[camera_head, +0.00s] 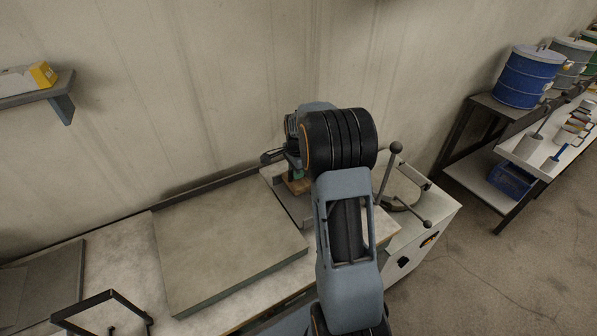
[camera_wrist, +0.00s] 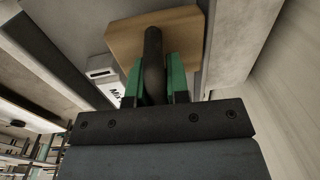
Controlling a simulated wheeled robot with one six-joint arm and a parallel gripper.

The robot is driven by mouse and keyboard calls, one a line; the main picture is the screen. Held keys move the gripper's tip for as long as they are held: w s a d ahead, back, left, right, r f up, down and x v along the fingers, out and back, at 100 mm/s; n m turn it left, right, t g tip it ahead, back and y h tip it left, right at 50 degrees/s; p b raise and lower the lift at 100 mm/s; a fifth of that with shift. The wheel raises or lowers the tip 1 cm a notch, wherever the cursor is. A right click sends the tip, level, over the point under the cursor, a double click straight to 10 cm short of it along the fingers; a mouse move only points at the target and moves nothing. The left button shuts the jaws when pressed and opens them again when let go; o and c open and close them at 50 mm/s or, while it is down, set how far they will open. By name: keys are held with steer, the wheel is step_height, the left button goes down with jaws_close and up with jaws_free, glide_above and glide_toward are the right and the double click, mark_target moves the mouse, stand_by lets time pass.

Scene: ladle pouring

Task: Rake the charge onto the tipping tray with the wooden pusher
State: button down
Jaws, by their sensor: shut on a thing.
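The wooden pusher has a pale wooden board (camera_wrist: 186,42) and a dark upright handle in the wrist view. My gripper (camera_wrist: 156,76) is shut on that handle, with a green pad on each side. In the head view my gripper (camera_head: 293,170) is mostly hidden behind my wrist, and a small part of the wooden board (camera_head: 298,187) shows below it. The board is over a grey metal tray (camera_head: 289,206), which looks like the tipping tray; whether they touch I cannot tell. A white block with black lettering (camera_wrist: 102,68) shows left of the board in the wrist view; whether it is the charge I cannot tell.
A wide grey slab (camera_head: 225,240) lies on the bench left of the tray. A white machine with ball-ended levers (camera_head: 388,172) stands to the right. A black frame (camera_head: 100,310) stands at the front left.

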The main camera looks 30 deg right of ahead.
steer(key=shift+a+r+p, duration=0.2)
steer(key=shift+r+p, duration=0.55)
steer(key=shift+r, duration=0.55)
steer(key=shift+a+r+p, duration=0.15)
steer(key=shift+r+p, duration=0.6)
steer(key=shift+r, duration=0.55)
